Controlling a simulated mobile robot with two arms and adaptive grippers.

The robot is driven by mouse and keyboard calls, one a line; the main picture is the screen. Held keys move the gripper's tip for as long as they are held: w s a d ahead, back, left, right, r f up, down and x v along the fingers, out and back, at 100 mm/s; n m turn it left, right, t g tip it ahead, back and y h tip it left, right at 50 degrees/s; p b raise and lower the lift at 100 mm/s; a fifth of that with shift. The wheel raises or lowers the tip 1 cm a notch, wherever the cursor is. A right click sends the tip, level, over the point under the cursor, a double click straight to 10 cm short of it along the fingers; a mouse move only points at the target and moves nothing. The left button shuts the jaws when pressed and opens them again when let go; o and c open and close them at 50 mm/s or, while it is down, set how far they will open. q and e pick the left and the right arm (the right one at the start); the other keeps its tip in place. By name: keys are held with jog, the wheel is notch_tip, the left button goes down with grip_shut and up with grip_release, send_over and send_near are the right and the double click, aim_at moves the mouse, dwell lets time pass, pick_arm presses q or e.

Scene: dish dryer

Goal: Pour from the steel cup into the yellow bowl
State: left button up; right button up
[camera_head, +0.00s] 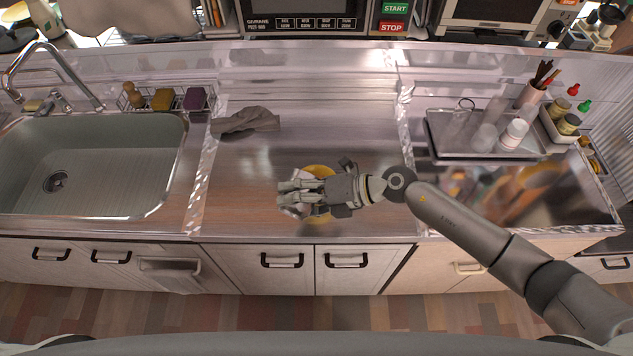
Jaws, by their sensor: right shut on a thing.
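The yellow bowl (320,170) sits on the steel counter, in the middle and near the front. My right gripper (288,194) reaches in from the right over the bowl and hides much of it. A small shiny, pale metal piece (297,209) shows at its fingers; it looks like the steel cup, held over the bowl's left side. The gripper is shut on it. Its tilt and whether anything flows from it cannot be told. My left gripper is not in view.
A grey cloth (246,121) lies at the back left of the counter. The sink (90,160) is at the left. A tray (450,150) with cups stands at the right. The counter between cloth and tray is clear.

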jog(key=shift+w+d+r+m+g+y+b, duration=0.2)
jog(key=shift+w+r+m+b, duration=0.1)
jog(key=shift+w+b, duration=0.15)
jog(key=shift+w+d+r+m+g+y+b, duration=0.2)
jog(key=shift+w+m+b, duration=0.1)
jog(key=shift+w, duration=0.15)
dwell(0.7)
jog(key=shift+w+d+f+m+g+y+b, duration=0.1)
jog(key=shift+w+f+m+g+y+b, duration=0.15)
jog(key=shift+m+b, duration=0.5)
dwell(0.7)
jog(key=shift+n, duration=0.25)
